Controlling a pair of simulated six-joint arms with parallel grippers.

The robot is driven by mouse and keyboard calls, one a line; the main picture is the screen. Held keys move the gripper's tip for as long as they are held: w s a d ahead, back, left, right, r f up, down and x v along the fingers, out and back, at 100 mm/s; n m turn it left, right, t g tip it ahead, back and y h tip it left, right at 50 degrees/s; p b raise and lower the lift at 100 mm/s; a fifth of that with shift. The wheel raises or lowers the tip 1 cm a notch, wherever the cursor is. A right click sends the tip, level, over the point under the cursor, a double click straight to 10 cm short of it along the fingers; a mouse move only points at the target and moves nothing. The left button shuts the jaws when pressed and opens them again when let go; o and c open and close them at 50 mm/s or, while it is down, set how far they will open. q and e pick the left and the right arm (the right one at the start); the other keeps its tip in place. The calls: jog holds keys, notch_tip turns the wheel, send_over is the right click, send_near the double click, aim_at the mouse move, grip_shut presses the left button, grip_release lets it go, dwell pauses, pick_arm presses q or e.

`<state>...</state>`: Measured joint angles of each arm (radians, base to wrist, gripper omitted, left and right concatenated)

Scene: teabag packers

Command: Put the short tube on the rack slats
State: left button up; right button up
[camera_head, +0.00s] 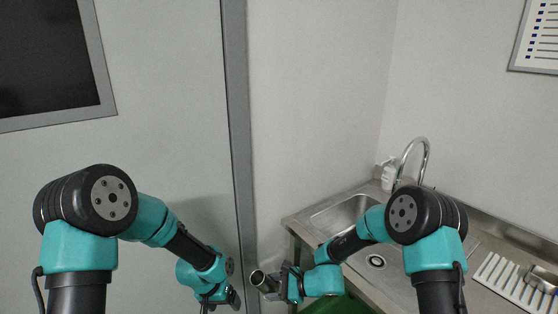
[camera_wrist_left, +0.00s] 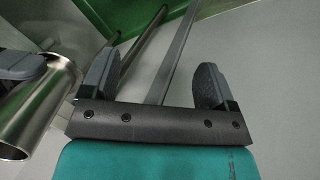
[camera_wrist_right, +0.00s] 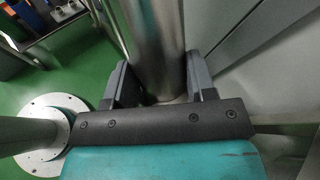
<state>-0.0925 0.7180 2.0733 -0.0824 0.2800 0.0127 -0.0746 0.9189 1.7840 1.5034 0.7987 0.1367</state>
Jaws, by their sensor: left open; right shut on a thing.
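A shiny metal tube (camera_head: 259,278) with an open round end is held by my right gripper (camera_head: 271,284) left of the sink counter. In the right wrist view the tube (camera_wrist_right: 153,40) stands between both fingers. Its open end (camera_wrist_left: 38,110) shows at the left of the left wrist view, beside a dark finger of my right gripper. My left gripper (camera_wrist_left: 154,76) is open and empty, close to the tube but apart from it. The white rack slats (camera_head: 510,282) lie on the counter at the far right, away from both grippers. A metal piece (camera_head: 542,279) rests on them.
The steel counter (camera_head: 400,285) has a sink basin (camera_head: 340,215), a curved faucet (camera_head: 415,150) and a soap bottle (camera_head: 389,175) near the back wall. A grey door frame (camera_head: 238,130) stands behind my grippers. The floor (camera_wrist_right: 30,85) is green.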

pick_arm(q)
jog(key=w+d+r+m, duration=0.1)
jog(key=d+r+m, duration=0.1)
jog(key=r, duration=0.4)
jog(key=w+d+r+m+g+y, duration=0.1)
jog(key=d+r+m, duration=0.1)
jog(key=d+r, duration=0.2)
jog(key=w+d+r+m+y, duration=0.1)
jog(key=w+d+r, duration=0.1)
jog(key=r, duration=0.8)
jog(key=shift+d+m+g, duration=0.3)
jog(key=shift+d+m, duration=0.1)
jog(key=shift+d, duration=0.35)
jog(key=a+f+n+t+h, duration=0.1)
jog(key=a+f+n, duration=0.3)
jog(key=a+f, duration=0.3)
notch_tip(320, 180, down, 4)
jog(key=shift+w+t+h, duration=0.3)
jog(key=shift+w+h, duration=0.1)
jog(key=shift+w, duration=0.05)
